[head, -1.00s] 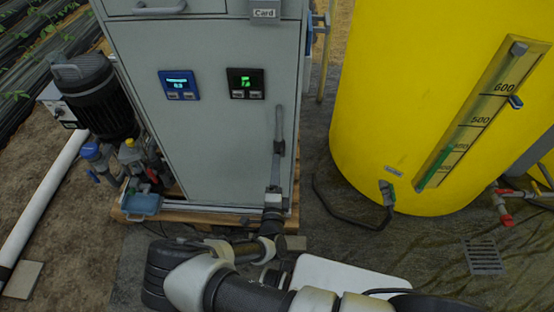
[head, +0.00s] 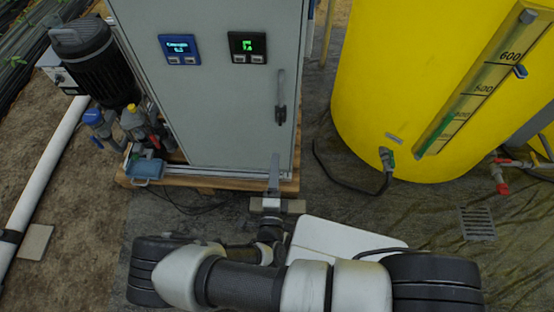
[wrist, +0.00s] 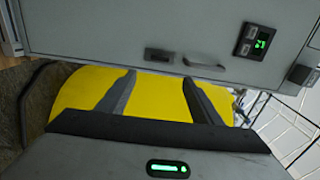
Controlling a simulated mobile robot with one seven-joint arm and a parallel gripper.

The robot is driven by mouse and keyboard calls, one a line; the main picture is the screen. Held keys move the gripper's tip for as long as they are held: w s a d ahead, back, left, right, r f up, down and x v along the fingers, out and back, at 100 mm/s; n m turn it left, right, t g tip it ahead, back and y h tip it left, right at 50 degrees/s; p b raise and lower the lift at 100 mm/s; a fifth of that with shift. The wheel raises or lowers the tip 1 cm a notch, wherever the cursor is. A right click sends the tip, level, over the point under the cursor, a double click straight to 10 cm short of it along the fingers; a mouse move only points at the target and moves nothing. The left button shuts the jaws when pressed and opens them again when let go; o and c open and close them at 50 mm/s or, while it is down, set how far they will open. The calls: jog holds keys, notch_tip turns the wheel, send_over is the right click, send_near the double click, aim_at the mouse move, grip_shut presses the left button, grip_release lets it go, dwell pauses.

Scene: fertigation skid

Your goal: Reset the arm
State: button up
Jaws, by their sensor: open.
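My gripper (head: 273,165) is in front of the lower part of the grey cabinet (head: 215,115) in the head view, below the door handle (head: 281,98) and apart from it. In the wrist view its two dark fingers (wrist: 159,78) are spread apart with nothing between them. The yellow tank (wrist: 155,97) shows behind and between the fingers there. My arm runs across the bottom of the head view, bent low and close to my body.
The large yellow tank (head: 390,80) with a level scale stands to the right. A black motor pump (head: 95,65) and small valves are left of the cabinet. A black hose (head: 340,180) lies on the floor. A floor drain (head: 477,223) is at the right.

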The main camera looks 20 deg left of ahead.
jog(key=w+d+r+m+g+h, duration=0.25)
jog(key=d+r+m+h, duration=0.25)
jog(key=r+m+h, duration=0.4)
jog(key=w+d+r+m+g+h, duration=0.25)
jog(key=d+r+m+h, duration=0.3)
jog(key=m, duration=0.45)
jog(key=s+d+r+m+g+y, duration=0.2)
jog(key=s+d+r+m+g, duration=0.2)
jog(key=d+r+m+g, duration=1.25)
jog(key=s+d+r+m+t+y, duration=0.1)
jog(key=s+r+m+t+y, duration=0.5)
jog(key=m, duration=0.5)
jog(key=s+r+m+t+y, duration=0.3)
jog(key=r+m+t, duration=0.1)
jog(key=r+m, duration=0.5)
notch_tip(320, 180, up, 20)
jog(key=m+p, duration=0.1)
jog(key=p, duration=1.9)
jog(key=shift+w+f+p, duration=0.15)
jog(key=shift+f+p, duration=0.05)
jog(key=shift+p, duration=0.1)
jog(key=shift+g+h, duration=0.25)
